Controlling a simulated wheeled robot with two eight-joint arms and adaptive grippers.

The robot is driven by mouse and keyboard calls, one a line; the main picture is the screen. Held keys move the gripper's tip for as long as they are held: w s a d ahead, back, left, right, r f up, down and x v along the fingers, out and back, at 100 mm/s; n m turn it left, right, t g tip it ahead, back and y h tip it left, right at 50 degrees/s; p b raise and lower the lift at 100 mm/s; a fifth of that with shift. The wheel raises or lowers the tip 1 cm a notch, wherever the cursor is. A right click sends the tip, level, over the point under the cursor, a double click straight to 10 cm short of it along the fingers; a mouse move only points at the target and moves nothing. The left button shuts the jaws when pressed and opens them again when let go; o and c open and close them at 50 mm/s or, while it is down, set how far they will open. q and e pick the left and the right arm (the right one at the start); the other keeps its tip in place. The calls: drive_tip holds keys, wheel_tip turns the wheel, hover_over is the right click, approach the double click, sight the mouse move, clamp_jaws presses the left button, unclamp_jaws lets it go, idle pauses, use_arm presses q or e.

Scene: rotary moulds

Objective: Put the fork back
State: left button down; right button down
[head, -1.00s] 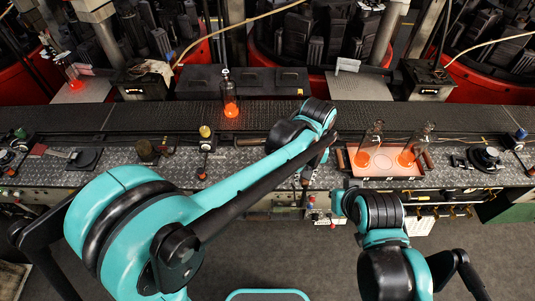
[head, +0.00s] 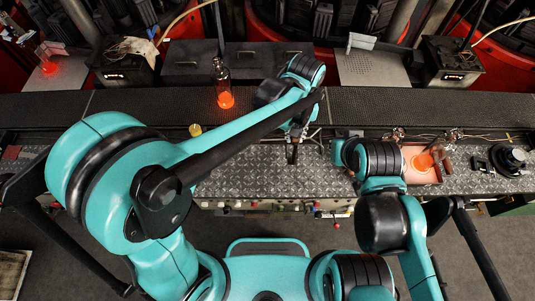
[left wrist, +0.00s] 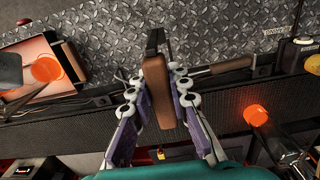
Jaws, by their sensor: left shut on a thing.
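My left gripper (head: 292,146) is over the patterned metal bench top, and a dark piece shows below it. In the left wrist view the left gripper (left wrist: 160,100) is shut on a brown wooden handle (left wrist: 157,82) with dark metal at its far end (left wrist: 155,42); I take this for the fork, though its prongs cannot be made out. Whether it touches the bench is unclear. A second wooden-handled tool (left wrist: 232,66) lies beside the gripper on the bench edge. My right arm shows in the head view, but its gripper does not.
A glowing bottle (head: 225,98) stands on the dark belt (head: 140,106) beyond my left arm. A black round fixture (head: 507,158) is at the right. Bench between gripper and tray is clear.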

use_arm(q)
drive_tip(key=s+a+f+b, duration=0.1)
drive_tip(key=s+a+f, duration=0.1)
drive_tip(key=a+f, duration=0.6)
drive_tip(key=shift+f+b, duration=0.35)
drive_tip(key=shift+f, duration=0.15)
drive_tip(key=shift+f, duration=0.2)
drive_tip(key=c, duration=1.4)
unclamp_jaws()
drive_tip(key=shift+c, duration=0.2)
drive_tip(key=shift+r, duration=0.1)
